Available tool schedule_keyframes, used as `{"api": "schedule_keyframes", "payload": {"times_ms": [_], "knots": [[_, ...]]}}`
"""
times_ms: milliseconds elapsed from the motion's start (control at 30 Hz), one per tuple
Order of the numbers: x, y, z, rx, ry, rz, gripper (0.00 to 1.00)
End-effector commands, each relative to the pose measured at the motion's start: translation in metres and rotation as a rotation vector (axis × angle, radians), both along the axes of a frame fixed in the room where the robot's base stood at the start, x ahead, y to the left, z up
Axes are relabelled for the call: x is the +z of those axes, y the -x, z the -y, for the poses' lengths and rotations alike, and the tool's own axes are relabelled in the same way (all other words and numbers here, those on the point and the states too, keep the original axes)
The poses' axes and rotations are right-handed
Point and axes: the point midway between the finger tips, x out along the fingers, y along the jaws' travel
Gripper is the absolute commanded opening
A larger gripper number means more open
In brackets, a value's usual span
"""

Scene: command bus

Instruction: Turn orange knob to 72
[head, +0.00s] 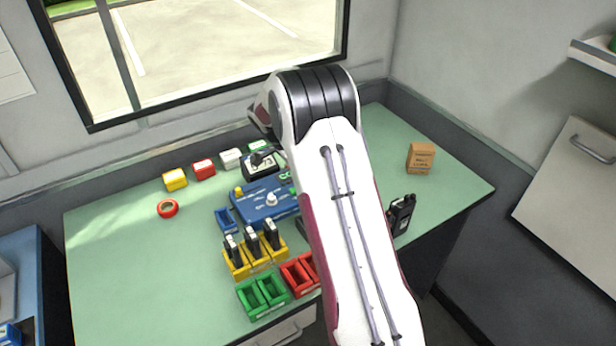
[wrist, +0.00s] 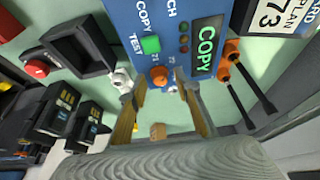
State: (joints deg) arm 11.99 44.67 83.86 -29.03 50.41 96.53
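The blue panel (wrist: 165,22) has a lit green display (wrist: 207,47) reading COPY and a green button (wrist: 151,45). The orange knob (wrist: 159,76) sits at the panel's edge in the wrist view, with small markings beside it. My gripper (wrist: 163,86) is open, with one finger on each side of the orange knob's line. I cannot tell whether either finger touches the knob, and its pointer setting is unreadable. In the head view the blue panel (head: 252,210) is partly covered by my arm; I cannot make out the orange knob or my gripper there.
A white knob (wrist: 122,80) lies close to the left finger. Orange parts with black rods (wrist: 232,47) stand at right. Yellow trays (head: 262,266), green trays (head: 262,312) and red trays (head: 288,280) stand in front. A radio (head: 402,215) and carton (head: 421,157) stand right.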

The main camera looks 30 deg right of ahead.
Motion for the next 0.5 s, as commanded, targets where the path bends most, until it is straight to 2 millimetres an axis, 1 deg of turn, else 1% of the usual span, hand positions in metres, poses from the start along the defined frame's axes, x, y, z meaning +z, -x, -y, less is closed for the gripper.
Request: {"api": "schedule_keyframes", "payload": {"times_ms": [233, 367, 467, 500], "knots": [[0.002, 0.000, 0.000, 0.000, 0.001, 0.001, 0.32], [0.007, 0.000, -0.002, 0.000, 0.001, 0.001, 0.32], [0.013, -0.001, -0.006, 0.001, 0.000, 0.002, 0.32], [0.011, 0.000, -0.011, 0.002, 0.000, 0.000, 0.32]]}}
